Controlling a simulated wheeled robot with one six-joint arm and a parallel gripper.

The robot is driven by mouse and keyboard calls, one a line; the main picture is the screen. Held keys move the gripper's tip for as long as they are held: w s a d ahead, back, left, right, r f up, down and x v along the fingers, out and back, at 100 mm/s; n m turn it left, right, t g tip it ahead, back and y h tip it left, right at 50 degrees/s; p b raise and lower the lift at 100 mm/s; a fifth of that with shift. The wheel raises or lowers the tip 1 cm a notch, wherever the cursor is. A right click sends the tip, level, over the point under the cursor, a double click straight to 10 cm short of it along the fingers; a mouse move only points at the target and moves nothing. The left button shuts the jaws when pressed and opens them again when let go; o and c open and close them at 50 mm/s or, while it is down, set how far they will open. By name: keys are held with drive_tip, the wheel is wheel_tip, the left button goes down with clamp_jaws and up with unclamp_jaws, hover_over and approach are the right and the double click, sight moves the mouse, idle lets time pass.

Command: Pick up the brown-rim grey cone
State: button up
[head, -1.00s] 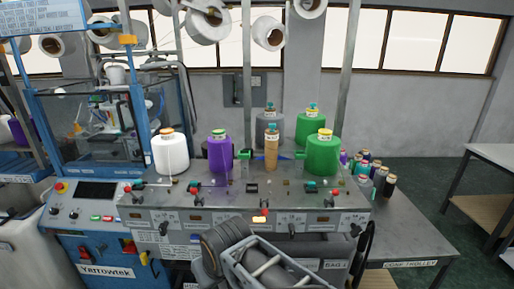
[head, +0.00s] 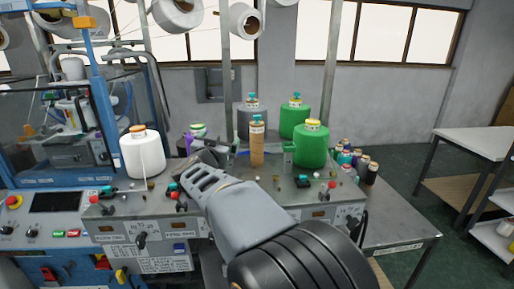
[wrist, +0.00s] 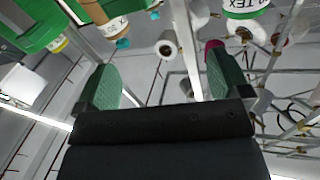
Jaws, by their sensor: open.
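A grey cone (head: 252,120) with a pale label and a teal tip stands upright at the back of the machine top in the head view. A slim tan cone (head: 257,148) stands in front of it and hides part of it. The rim colour is too small to make out. My gripper (head: 207,158) is in front of the purple cone (head: 186,143), left of and nearer than the grey cone. In the wrist view its two green finger pads stand wide apart, with nothing held between them (wrist: 163,85). I cannot pick out the grey cone in the wrist view.
Two green cones (head: 311,148) stand right of the tan cone, one behind the other. A white cone (head: 142,154) stands at the left. Several small spools (head: 360,166) stand on the right table. Posts and hanging rolls (head: 246,20) are above.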

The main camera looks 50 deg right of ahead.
sight(254, 131)
drive_tip(key=d+g, duration=0.1)
drive_tip(key=d, duration=0.2)
drive_tip(key=d+f+g+h, duration=0.1)
drive_tip(key=d, duration=0.3)
drive_tip(key=s+d+m+g+h+p, duration=0.1)
drive_tip(key=d+g, duration=0.1)
drive_tip(key=d, duration=0.2)
drive_tip(key=shift+d+f, duration=0.15)
drive_tip(key=shift+d, duration=0.05)
drive_tip(key=shift+p+x, duration=0.85)
drive_tip(key=shift+x, duration=2.25)
drive_tip(key=shift+f, duration=0.1)
drive_tip(key=shift+c, duration=0.4)
drive_tip(key=c, duration=1.1)
drive_tip(key=shift+c, duration=0.2)
